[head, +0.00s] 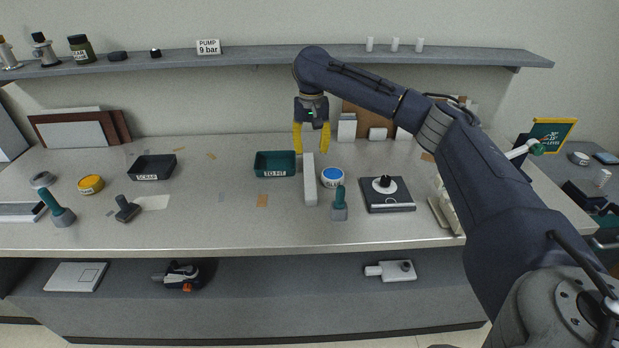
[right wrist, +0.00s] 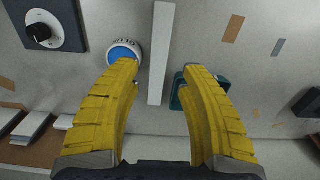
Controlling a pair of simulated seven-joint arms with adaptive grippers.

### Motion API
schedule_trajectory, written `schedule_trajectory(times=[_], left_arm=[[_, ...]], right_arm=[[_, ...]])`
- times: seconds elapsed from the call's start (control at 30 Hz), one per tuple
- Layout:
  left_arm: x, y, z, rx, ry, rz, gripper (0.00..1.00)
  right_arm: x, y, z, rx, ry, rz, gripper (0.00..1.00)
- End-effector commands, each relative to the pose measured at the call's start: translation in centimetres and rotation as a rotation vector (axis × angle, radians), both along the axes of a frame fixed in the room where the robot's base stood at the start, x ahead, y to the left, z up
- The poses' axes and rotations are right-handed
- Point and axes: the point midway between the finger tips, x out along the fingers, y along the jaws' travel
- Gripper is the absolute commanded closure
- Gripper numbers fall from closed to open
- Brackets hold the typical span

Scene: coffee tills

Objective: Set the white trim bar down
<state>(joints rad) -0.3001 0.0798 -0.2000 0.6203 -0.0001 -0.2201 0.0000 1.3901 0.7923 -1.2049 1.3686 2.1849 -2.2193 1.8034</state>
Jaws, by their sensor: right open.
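The white trim bar (head: 310,180) lies on the workbench between the teal TO-FIT tray and the blue-lidded glue tin (head: 332,176). In the right wrist view the bar (right wrist: 161,55) runs lengthwise, its near end between my spread fingers. My right gripper (head: 311,150) has yellow fingers, open and pointing down, over the bar's far end. The fingers look apart from the bar, with nothing held between them. My left gripper is not in view.
The TO-FIT tray (head: 274,171) stands just left of the bar, and a teal-handled tool (head: 339,204) stands to its right. A black-knobbed plate (head: 386,194) lies further right. A SCRAP tray (head: 152,168) is at the left. Bench room is free in front.

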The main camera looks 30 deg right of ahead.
Motion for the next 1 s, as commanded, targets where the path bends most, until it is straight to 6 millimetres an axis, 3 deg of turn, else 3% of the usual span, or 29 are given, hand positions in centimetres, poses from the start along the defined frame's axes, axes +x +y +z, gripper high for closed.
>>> schedule_trajectory(times=[0.5, 1.0], left_arm=[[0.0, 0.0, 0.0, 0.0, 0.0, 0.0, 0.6], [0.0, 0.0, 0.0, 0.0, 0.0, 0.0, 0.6]], right_arm=[[-0.1, 0.0, -8.2, 0.0, 0.003, -0.001, 0.58], [0.1, 0.1, -11.4, 0.002, 0.001, 0.0, 0.58]])
